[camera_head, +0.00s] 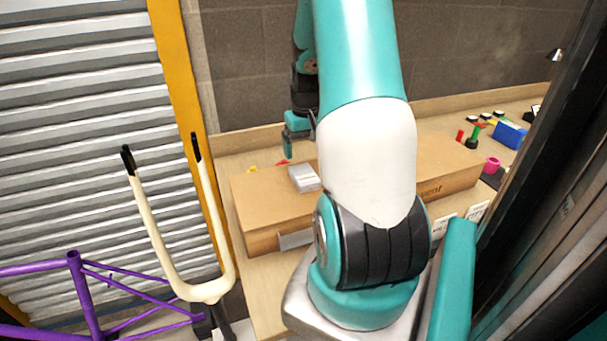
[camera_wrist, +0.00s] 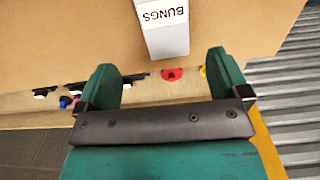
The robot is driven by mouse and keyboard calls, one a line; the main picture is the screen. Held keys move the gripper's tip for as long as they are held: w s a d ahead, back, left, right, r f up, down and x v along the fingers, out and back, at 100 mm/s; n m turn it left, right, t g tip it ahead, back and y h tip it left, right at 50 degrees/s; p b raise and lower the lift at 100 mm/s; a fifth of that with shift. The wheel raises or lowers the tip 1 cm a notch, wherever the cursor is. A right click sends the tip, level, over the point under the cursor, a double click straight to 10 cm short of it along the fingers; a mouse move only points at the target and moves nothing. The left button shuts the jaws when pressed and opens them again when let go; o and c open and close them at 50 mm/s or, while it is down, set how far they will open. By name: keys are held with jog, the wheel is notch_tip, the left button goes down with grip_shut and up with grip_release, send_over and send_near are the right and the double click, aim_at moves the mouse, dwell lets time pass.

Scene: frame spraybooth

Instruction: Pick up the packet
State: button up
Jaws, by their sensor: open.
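A small pale grey-white packet (camera_head: 304,178) lies on top of a large brown cardboard box (camera_head: 262,203) on the workbench. In the wrist view the packet (camera_wrist: 165,30) shows a white end face with the word BUNGS, and its far end is cut off by the frame's top edge. My gripper (camera_wrist: 161,62) is open and empty, with the packet's near end in line with the gap between its fingers. In the head view my gripper (camera_head: 293,142) is behind the packet, near the wall, and my arm hides part of the box.
Red (camera_wrist: 172,75) and yellow (camera_wrist: 203,71) small items lie on the bench behind the box. A blue bin (camera_head: 510,134) and a pink cup (camera_head: 492,165) stand at the right. A cream fork (camera_head: 206,290) and purple frame (camera_head: 85,290) stand left, before a metal shutter (camera_head: 75,100).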

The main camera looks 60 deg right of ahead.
aim_at(304, 174)
notch_tip(304, 174, down, 2)
jog(key=shift+w+a+f+p, duration=0.15)
jog(key=shift+f+p, duration=0.4)
jog(key=shift+f, duration=0.85)
jog(key=shift+a+f+p, duration=0.2)
jog(key=shift+f+p, duration=0.3)
jog(key=shift+f, duration=0.85)
jog(key=shift+c, duration=0.2)
jog(key=c, duration=1)
